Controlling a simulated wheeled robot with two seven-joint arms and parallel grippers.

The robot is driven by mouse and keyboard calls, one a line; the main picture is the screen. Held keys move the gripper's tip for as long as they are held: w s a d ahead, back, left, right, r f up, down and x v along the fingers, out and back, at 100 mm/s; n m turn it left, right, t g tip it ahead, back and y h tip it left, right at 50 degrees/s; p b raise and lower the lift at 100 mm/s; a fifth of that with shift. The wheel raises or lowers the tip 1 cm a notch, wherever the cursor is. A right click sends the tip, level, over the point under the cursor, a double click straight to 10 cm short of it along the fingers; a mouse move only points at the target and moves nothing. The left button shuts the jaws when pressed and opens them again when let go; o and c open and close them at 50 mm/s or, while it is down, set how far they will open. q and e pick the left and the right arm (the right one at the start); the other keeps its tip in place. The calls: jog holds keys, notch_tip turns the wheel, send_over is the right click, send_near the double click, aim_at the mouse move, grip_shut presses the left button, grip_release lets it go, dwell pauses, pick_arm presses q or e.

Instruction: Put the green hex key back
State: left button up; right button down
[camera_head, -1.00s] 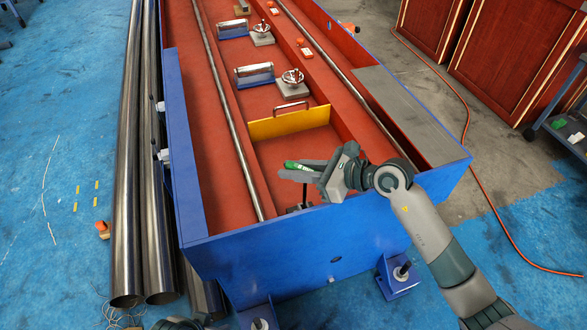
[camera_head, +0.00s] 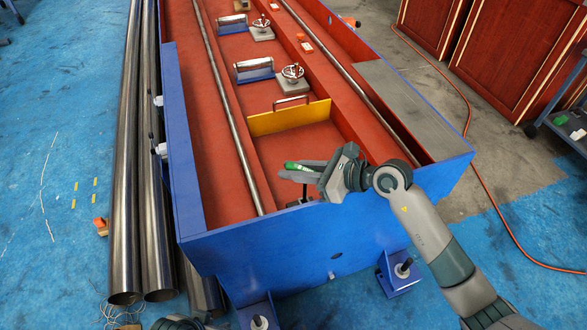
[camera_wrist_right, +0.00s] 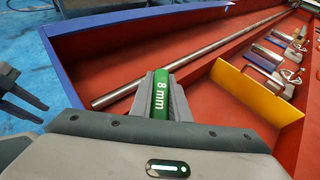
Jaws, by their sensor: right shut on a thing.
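My right gripper (camera_head: 306,169) is shut on the green hex key (camera_head: 292,166), above the near end of the red trough. In the right wrist view the key's green handle (camera_wrist_right: 160,95), marked "8 mm", sits between the two grey fingers. No holder for the key can be made out.
The red trough has blue outer walls (camera_head: 300,243). A yellow plate (camera_head: 290,119) with a handle stands across it behind my right gripper. A dark fitting (camera_head: 303,199) is below the gripper. A grey plate (camera_head: 410,105) lies at right. Long steel tubes (camera_head: 125,200) lie at left.

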jog(key=shift+r, duration=0.15)
jog(key=shift+r+p, duration=1.05)
jog(key=shift+r, duration=0.1)
jog(key=shift+f, duration=0.15)
jog(key=shift+f+b, duration=0.95)
jog(key=shift+f, duration=0.2)
jog(key=shift+r, duration=0.2)
jog(key=shift+r+p, duration=1.1)
jog(key=shift+p, duration=0.05)
